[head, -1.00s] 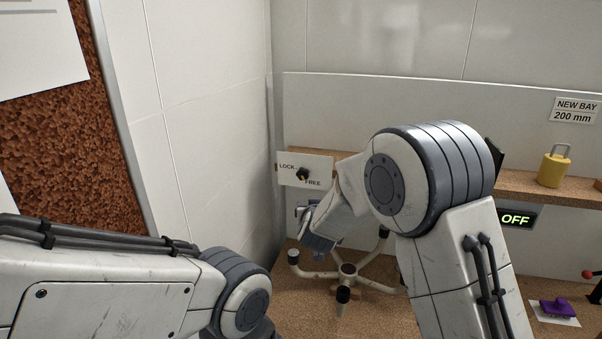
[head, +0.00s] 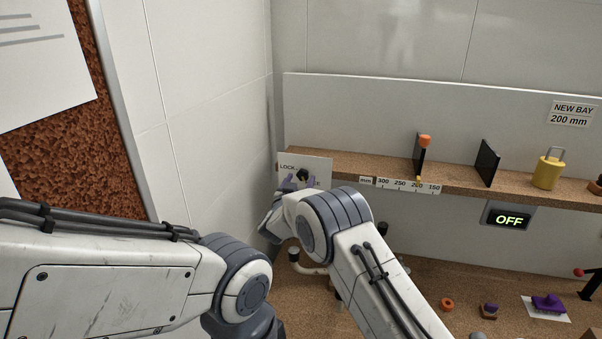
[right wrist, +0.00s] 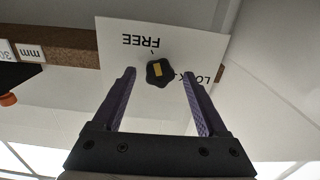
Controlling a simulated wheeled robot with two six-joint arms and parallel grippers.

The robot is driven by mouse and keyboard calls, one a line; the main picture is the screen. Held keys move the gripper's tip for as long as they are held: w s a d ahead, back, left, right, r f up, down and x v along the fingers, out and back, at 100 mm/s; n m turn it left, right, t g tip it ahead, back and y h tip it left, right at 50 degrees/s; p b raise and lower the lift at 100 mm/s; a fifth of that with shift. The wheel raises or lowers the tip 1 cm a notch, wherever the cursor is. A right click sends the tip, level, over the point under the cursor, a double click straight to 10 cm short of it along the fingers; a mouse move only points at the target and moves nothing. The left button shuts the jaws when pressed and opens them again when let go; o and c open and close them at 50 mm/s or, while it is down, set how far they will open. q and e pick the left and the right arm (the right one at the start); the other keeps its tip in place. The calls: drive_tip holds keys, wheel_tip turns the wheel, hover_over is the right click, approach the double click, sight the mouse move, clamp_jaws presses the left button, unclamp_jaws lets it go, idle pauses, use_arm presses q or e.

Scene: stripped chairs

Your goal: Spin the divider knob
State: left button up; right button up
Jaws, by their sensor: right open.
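My right gripper (right wrist: 158,72) is open. Its two purple fingers stand on either side of the knob, with a visible gap on both sides.
The cork shelf (head: 455,180) carries a black divider (head: 419,160) with an orange top, another black panel (head: 488,163) and a yellow padlock (head: 548,172). A scale strip (head: 400,185) runs along its front. A display (head: 508,217) reads OFF. A white side wall stands close left.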

drive_tip(key=shift+x, duration=0.85)
clamp_jaws()
drive_tip(key=shift+f+m+b, duration=0.15)
drive_tip(key=shift+m+b, duration=0.15)
drive_tip(key=shift+b, duration=0.25)
drive_tip(key=m+b, duration=0.5)
drive_tip(key=b, duration=0.4)
drive_tip(key=shift+f, duration=0.15)
drive_tip(key=m+b, duration=0.7)
drive_tip(key=b, duration=0.1)
drive_tip(key=shift+m, duration=0.3)
drive_tip(key=m+b, duration=0.5)
drive_tip(key=m, duration=0.1)
drive_tip(key=shift+r, duration=0.2)
drive_tip(key=m+b, duration=0.3)
drive_tip(key=m, duration=0.2)
drive_tip(key=shift+r+m, duration=0.15)
drive_tip(key=shift+m, duration=0.25)
